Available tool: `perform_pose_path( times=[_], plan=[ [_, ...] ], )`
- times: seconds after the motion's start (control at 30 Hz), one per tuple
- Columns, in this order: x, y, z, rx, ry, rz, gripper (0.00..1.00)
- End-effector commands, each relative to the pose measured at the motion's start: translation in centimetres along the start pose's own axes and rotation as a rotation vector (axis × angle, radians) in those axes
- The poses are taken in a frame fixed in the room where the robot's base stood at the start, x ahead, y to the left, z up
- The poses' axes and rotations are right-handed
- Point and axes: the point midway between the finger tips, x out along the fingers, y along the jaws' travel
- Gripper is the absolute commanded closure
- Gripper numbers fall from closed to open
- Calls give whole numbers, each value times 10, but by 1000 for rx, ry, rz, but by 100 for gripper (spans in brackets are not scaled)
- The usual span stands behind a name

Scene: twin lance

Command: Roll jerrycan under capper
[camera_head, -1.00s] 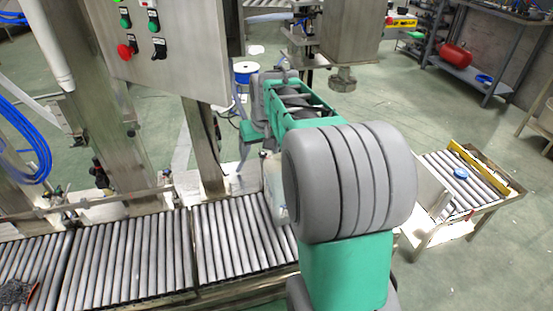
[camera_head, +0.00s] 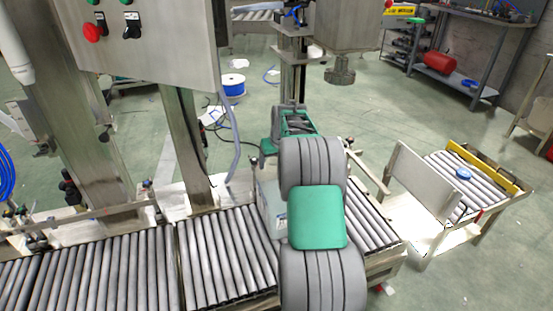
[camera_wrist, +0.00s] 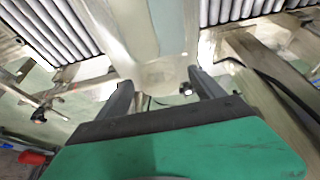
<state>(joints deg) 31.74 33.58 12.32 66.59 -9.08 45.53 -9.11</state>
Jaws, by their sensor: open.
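The pale, translucent jerrycan (camera_head: 271,207) stands on the roller conveyor in the head view, mostly hidden behind my arm. The capper head (camera_head: 340,72), a round metal chuck, hangs under a steel housing to the right and farther back. In the wrist view my gripper (camera_wrist: 162,92) is open, its two dark fingers apart. A pale, glossy surface that looks like the jerrycan (camera_wrist: 160,72) lies beyond and between the fingertips. I cannot tell whether the fingers touch it. The fingers are hidden in the head view.
The roller conveyor (camera_head: 225,258) runs left to right, with rollers continuing right of my arm. A steel control panel (camera_head: 150,50) overhangs it on posts. A pale upright plate (camera_head: 412,185) stands before a side roller table (camera_head: 480,190) holding a blue cap (camera_head: 463,174).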

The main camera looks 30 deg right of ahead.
Motion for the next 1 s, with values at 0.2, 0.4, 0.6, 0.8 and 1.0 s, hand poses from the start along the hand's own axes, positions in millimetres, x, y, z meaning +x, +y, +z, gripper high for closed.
perform_pose_path(
  times=[0.2, 0.4, 0.6, 0.8, 1.0],
  plan=[
    [0, 2, 0, 3, 0, 1, 23],
    [0, 2, 0, 3, 0, 1, 39],
    [0, 2, 0, 3, 0, 1, 56],
    [0, 2, 0, 3, 0, 1, 72],
    [0, 2, 0, 3, 0, 1, 88]
  ],
)
